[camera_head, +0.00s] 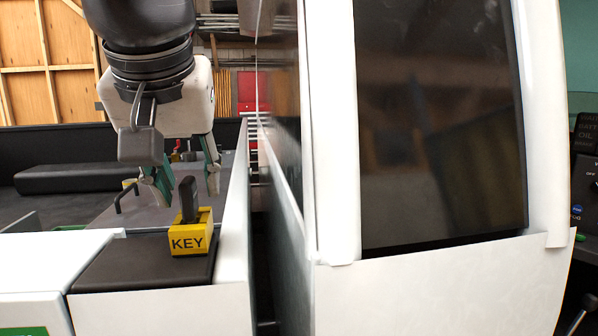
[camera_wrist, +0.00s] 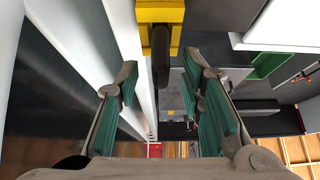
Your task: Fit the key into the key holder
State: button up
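The key (camera_head: 188,199) is a dark, flat upright piece with its lower end at the top of the yellow key holder (camera_head: 188,240), which is marked KEY. How deep it sits in the holder is hidden. My gripper (camera_head: 186,186) is open, its green-padded fingers apart, pointing down around the key's upper part or just behind it. In the wrist view, the key (camera_wrist: 161,58) lies in line with the gap between the fingertips (camera_wrist: 160,66), with space on both sides and no finger touching it. The yellow holder (camera_wrist: 160,12) is at the top edge there.
The holder stands on a dark block (camera_head: 140,265) beside a white upright panel (camera_head: 235,215). A large white-framed dark pane (camera_head: 440,120) fills the right. A black handle (camera_head: 125,195) and a dark padded bar (camera_head: 75,178) lie to the left.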

jog(key=v, duration=1.2)
dwell(0.4)
